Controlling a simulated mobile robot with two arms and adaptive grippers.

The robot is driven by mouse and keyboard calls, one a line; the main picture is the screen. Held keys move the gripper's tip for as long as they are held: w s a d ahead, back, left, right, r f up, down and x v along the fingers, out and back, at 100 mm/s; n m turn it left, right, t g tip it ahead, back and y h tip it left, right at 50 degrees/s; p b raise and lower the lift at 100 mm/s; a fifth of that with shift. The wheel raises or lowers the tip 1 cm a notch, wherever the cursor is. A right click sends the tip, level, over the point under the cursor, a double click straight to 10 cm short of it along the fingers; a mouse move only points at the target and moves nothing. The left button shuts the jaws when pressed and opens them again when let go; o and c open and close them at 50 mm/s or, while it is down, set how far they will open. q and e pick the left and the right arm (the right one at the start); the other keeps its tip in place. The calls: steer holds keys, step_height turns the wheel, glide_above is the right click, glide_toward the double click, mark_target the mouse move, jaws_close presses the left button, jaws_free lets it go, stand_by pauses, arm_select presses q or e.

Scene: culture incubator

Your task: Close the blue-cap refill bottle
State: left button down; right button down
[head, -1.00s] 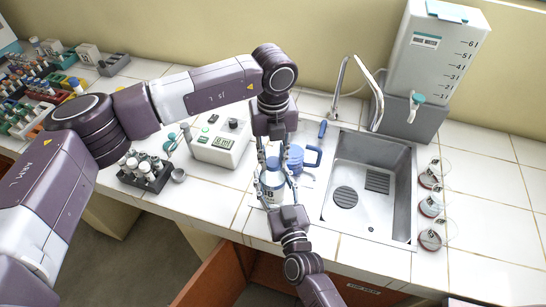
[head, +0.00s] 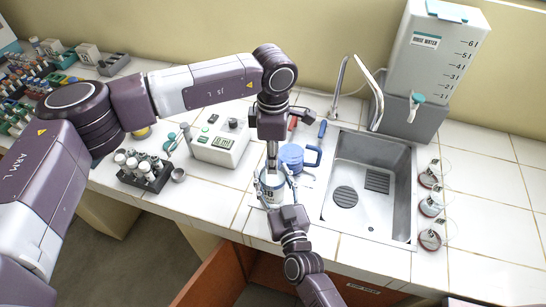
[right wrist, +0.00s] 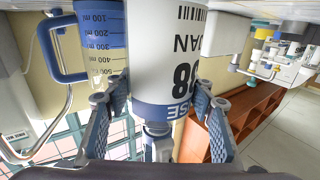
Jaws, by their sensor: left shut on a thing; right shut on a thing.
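The white refill bottle (head: 271,190) with dark label print stands upright near the counter's front edge, left of the sink. My right gripper (head: 275,186) is shut around its body from the front. In the right wrist view the bottle (right wrist: 170,60) sits between its two fingers, with a blue band showing on it. My left gripper (head: 271,166) points straight down at the bottle's top and is shut on the blue cap, seen edge-on. Its finger mostly hides the cap, so I cannot tell how far the cap is seated.
A blue-handled jug (head: 293,156) stands close behind and right of the bottle. The sink (head: 372,200) with its tap lies right. A white instrument (head: 222,145) and a rack of tubes (head: 146,172) stand left. A water tank (head: 432,50) is at back right.

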arm_select(q)
steer(key=m, duration=0.7)
steer(key=c, duration=1.5)
jaws_free()
steer(key=shift+r, duration=0.1)
step_height(320, 180, up, 12)
steer(key=shift+f, duration=0.1)
arm_select(e)
steer(key=c, duration=0.8)
jaws_free()
steer(key=shift+s, duration=0.1)
